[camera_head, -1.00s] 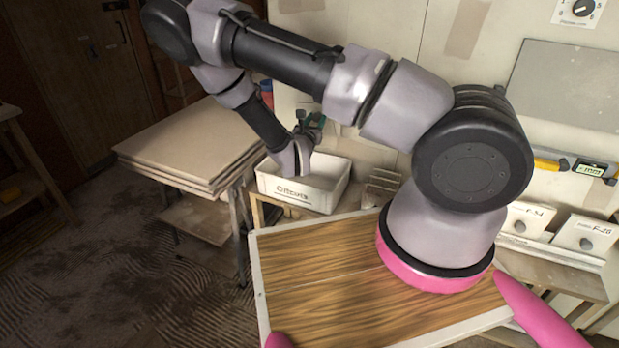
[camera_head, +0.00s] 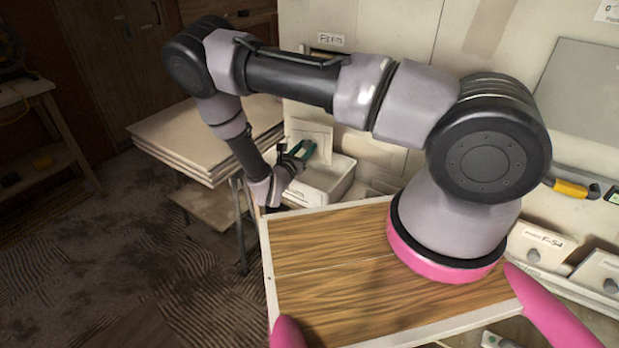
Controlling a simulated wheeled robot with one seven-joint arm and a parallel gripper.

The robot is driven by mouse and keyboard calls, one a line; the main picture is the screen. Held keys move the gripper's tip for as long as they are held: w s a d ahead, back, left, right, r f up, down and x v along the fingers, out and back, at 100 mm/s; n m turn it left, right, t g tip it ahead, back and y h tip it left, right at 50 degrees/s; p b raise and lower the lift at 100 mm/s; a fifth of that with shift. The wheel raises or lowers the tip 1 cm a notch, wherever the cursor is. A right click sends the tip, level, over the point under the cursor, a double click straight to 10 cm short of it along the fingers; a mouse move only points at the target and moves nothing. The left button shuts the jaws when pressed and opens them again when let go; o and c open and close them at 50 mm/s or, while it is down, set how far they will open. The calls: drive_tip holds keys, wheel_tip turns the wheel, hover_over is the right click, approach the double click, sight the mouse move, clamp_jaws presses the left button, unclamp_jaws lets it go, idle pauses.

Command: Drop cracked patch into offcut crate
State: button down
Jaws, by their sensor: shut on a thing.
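My gripper (camera_head: 308,154), dark with green at its fingers, is above the back left part of the offcut crate (camera_head: 336,189). It is shut on a pale, flat, square piece, which I take as the cracked patch (camera_head: 308,130). The patch stands roughly upright behind the fingers, above the crate's rim. Any crack is too small to tell. The crate is a white open box, partly hidden by my wrist and the wooden board in front.
A stack of pale boards (camera_head: 190,138) lies on a stand left of the crate. A wood-grain board with a white edge (camera_head: 330,255) is in front. A wall (camera_head: 400,40) rises close behind the crate. White boxes (camera_head: 538,246) stand at the right.

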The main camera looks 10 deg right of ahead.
drive_tip(key=shift+f, duration=1.05)
drive_tip(key=shift+c, duration=2.1)
unclamp_jaws()
drive_tip(key=shift+s+a, duration=0.1)
drive_tip(key=v, duration=1)
drive_tip(key=shift+s, duration=0.25)
drive_tip(key=shift+a, duration=0.15)
